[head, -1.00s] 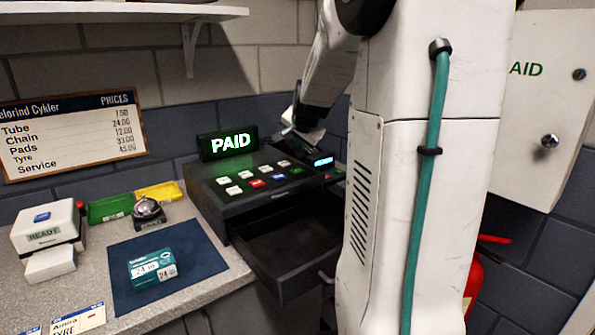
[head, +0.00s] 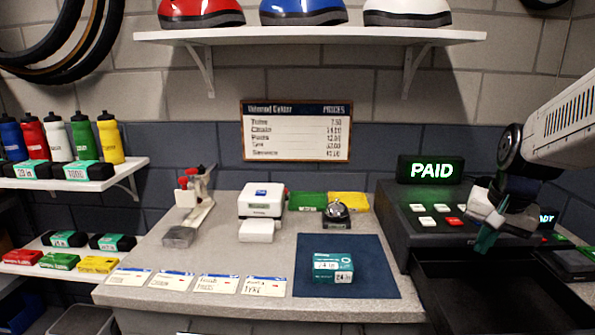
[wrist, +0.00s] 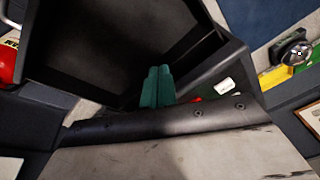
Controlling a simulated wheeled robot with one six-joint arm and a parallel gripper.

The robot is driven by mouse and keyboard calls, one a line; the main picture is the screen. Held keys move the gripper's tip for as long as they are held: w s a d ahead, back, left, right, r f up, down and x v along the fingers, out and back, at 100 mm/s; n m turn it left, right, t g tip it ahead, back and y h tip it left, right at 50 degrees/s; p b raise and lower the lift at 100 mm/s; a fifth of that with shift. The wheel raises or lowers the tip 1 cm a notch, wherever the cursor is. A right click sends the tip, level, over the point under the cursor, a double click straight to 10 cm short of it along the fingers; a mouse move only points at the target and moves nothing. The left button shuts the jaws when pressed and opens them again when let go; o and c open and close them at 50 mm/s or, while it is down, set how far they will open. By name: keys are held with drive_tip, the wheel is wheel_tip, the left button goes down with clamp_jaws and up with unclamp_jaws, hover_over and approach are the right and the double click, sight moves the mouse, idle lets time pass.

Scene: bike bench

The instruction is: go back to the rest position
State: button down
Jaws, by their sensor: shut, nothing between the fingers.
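My gripper (head: 484,238) is at the right in the head view, above the cash register (head: 398,222) and its keys. Its teal fingers are shut with nothing between them. In the wrist view the teal fingers (wrist: 157,88) are together, over the register's open, empty drawer (wrist: 105,40). The drawer (head: 490,300) also shows at the lower right in the head view. The register's sign (head: 431,170) reads PAID in lit green.
A teal box (head: 333,267) with price labels lies on a blue mat (head: 375,284). A bell (head: 337,215), a card reader (head: 262,200) and several price cards (head: 197,283) are on the counter. A shelf (head: 310,37) with helmets hangs above.

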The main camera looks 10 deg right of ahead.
drive_tip(key=s+a+r+n+g, duration=0.1)
drive_tip(key=s+a+n, duration=0.8)
drive_tip(key=s+a, duration=0.6)
drive_tip(key=a, duration=0.4)
drive_tip(key=shift+r+y, duration=0.3)
drive_tip(key=shift+y, duration=0.1)
drive_tip(key=shift+a, duration=0.1)
idle(1.0)
